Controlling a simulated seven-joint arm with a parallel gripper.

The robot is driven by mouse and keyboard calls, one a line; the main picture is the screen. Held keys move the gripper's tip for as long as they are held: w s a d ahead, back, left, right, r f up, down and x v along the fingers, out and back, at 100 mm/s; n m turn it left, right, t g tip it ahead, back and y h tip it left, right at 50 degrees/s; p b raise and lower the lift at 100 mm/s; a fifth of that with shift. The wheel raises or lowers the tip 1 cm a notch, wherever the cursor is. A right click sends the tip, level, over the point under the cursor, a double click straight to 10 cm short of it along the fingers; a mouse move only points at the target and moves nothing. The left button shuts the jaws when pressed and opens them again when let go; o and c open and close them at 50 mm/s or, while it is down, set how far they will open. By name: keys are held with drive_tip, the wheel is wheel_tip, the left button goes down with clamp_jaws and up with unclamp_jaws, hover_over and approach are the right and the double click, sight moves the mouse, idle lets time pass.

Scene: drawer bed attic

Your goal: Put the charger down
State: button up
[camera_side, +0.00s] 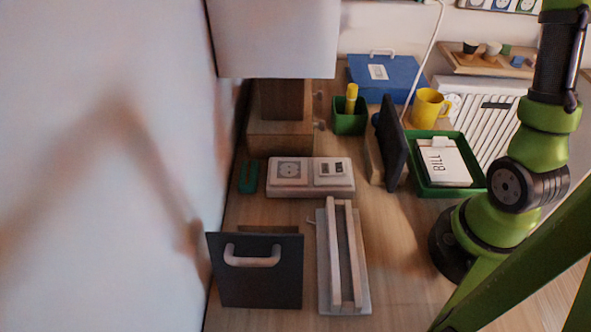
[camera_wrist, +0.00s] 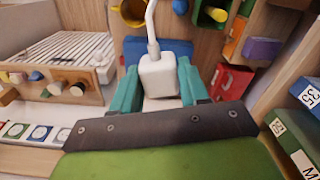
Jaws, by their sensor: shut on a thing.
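In the wrist view my gripper (camera_wrist: 160,88) has teal fingers, shut on a white block-shaped charger (camera_wrist: 158,76). A white cable (camera_wrist: 151,25) rises from the charger's top. The charger's underside is hidden behind the gripper's dark front plate. In the side view the gripper and charger are out of frame; my green arm stands at the right and leaves through the top. A thin white cable (camera_side: 427,52) runs down from the top edge there, behind a dark upright panel.
A white socket block (camera_side: 310,193) lies mid-desk, beside a slatted rack (camera_side: 322,260) and a dark handled front (camera_side: 230,290). A green tray (camera_side: 480,180) holds paper marked BILL. A yellow mug (camera_side: 427,107) and blue box (camera_side: 400,70) stand behind. Some wood between is bare.

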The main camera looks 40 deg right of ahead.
drive_tip(key=shift+m, duration=0.9)
drive_tip(key=r, duration=0.3)
drive_tip(key=s+r, duration=0.1)
drive_tip(key=r, duration=0.2)
drive_tip(key=s+d+r, duration=0.1)
drive_tip(key=r, duration=0.2)
drive_tip(key=shift+s+d+r, duration=0.3)
drive_tip(key=shift+s+r, duration=0.15)
drive_tip(key=shift+r, duration=0.25)
drive_tip(key=shift+a, duration=0.1)
